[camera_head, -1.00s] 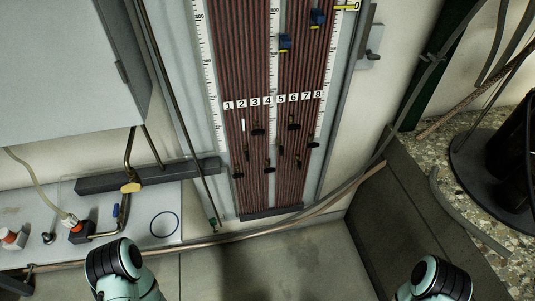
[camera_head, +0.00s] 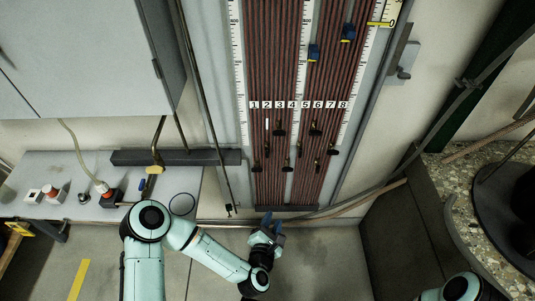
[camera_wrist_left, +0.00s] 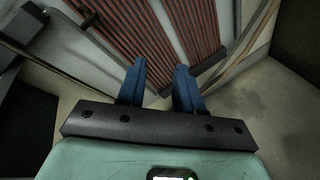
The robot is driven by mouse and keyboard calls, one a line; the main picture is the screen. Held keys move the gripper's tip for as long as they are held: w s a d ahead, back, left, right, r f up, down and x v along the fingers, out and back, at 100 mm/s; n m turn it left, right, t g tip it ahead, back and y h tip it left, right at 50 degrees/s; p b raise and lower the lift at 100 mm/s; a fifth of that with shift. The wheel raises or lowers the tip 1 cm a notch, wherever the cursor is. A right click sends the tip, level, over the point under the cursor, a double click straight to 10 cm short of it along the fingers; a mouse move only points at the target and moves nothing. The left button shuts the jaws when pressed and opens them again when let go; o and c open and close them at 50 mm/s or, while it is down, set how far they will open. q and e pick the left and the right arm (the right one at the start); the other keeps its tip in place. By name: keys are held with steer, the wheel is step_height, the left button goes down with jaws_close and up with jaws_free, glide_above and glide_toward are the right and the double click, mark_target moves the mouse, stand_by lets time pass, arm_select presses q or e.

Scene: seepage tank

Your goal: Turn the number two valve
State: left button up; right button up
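The manometer board (camera_head: 247,190) has red and dark tubes and a row of number plates from 1 to 8. The number 2 plate (camera_head: 267,105) is second from the left. A small dark valve (camera_head: 267,151) sits below it, apparently the number two valve, with a thin white piece above it. My left gripper (camera_head: 271,221) is below the board's lower end, pointing up, apart from the valve. My right gripper is out of view.
Other dark valves (camera_head: 280,132) sit close around it at staggered heights. A grey cabinet (camera_head: 90,60) hangs at upper left over a white bench (camera_head: 45,170) with fittings. A pipe (camera_head: 340,207) crosses below the board. A speckled ledge (camera_head: 465,200) stands at right.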

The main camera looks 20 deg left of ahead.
arm_select(q)
step_height(320, 180, up, 14)
steer(key=w+a+n+t+y+p, duration=0.1)
steer(key=n+t+y, duration=0.1)
steer(key=n, duration=0.3)
steer(key=w+a+n+t+y, duration=0.1)
steer(key=n+y, duration=0.2)
steer(key=n, duration=0.3)
glide_toward(267, 153)
steer(key=b+x, duration=0.2)
steer(key=x, duration=0.6)
steer(key=shift+w+r, duration=0.15)
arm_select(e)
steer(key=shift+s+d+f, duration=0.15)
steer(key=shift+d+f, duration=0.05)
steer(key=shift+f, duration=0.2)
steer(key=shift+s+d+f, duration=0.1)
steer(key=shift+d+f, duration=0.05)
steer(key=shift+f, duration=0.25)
arm_select(q)
jaws_close()
